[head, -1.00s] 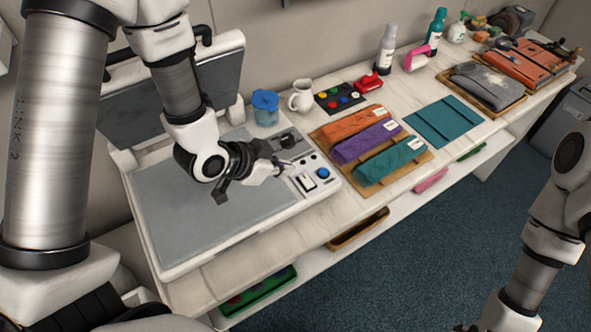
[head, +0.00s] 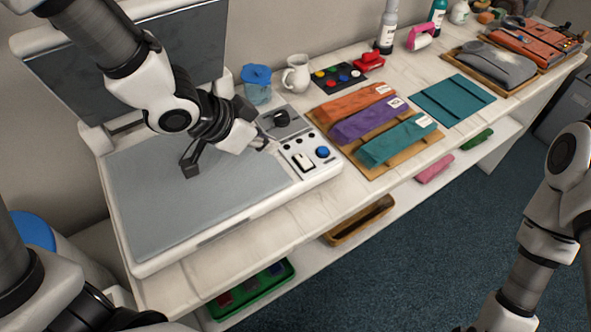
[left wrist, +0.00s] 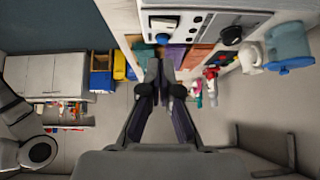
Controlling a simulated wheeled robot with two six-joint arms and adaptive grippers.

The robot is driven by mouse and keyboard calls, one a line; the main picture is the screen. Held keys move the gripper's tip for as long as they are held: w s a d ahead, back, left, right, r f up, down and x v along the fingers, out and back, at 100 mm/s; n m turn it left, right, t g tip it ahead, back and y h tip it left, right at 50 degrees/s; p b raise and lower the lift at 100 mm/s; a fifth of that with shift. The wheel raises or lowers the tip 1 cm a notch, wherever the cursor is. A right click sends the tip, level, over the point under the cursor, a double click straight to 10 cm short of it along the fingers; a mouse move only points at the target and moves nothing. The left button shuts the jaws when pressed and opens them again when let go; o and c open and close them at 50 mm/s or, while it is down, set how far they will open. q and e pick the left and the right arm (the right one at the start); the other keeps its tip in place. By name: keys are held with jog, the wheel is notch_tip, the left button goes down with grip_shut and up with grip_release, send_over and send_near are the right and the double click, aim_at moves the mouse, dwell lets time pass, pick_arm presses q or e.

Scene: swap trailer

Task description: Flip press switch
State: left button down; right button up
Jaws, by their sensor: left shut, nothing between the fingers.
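The heat press (head: 200,190) has a grey flat bed and an open, raised lid (head: 150,60). Its control panel holds a white rocker switch (head: 303,161), a round blue button (head: 322,152) and a black knob (head: 282,118). My left gripper (head: 264,144) is shut and empty, just left of the switch, seemingly above the panel's edge and apart from the switch. In the left wrist view the switch (left wrist: 165,24) and knob (left wrist: 231,36) show upside down beyond the closed fingertips (left wrist: 159,64). My right arm enters at the right; its gripper is out of view.
A blue-lidded jar (head: 257,84) and a white pitcher (head: 296,74) stand behind the panel. Folded cloths lie on a wooden board (head: 376,170) to its right. A green tray (head: 250,288) sits on the lower shelf.

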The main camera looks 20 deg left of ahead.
pick_arm(q)
jog(key=shift+w+r+t+b, duration=0.2)
jog(key=shift+r+t+b, duration=0.2)
jog(key=shift+r, duration=0.1)
jog(key=shift+w+r+t+b, duration=0.2)
jog(key=shift+r+t+b, duration=0.1)
jog(key=shift+r+t, duration=0.15)
pick_arm(e)
notch_tip(320, 180, down, 4)
jog(key=shift+r, duration=0.25)
pick_arm(q)
jog(key=p, duration=0.6)
send_over(296, 162)
jog(key=f, duration=0.7)
jog(key=shift+s+d, duration=0.3)
jog(key=shift+s, duration=0.05)
jog(key=f, duration=0.3)
jog(key=shift+w+a+f, duration=0.2)
jog(key=shift+w+f, duration=0.05)
jog(key=shift+f, duration=0.05)
jog(key=shift+a+f, duration=0.1)
jog(key=shift+f, duration=0.15)
pick_arm(e)
notch_tip(296, 162, up, 6)
jog(key=shift+r, duration=0.15)
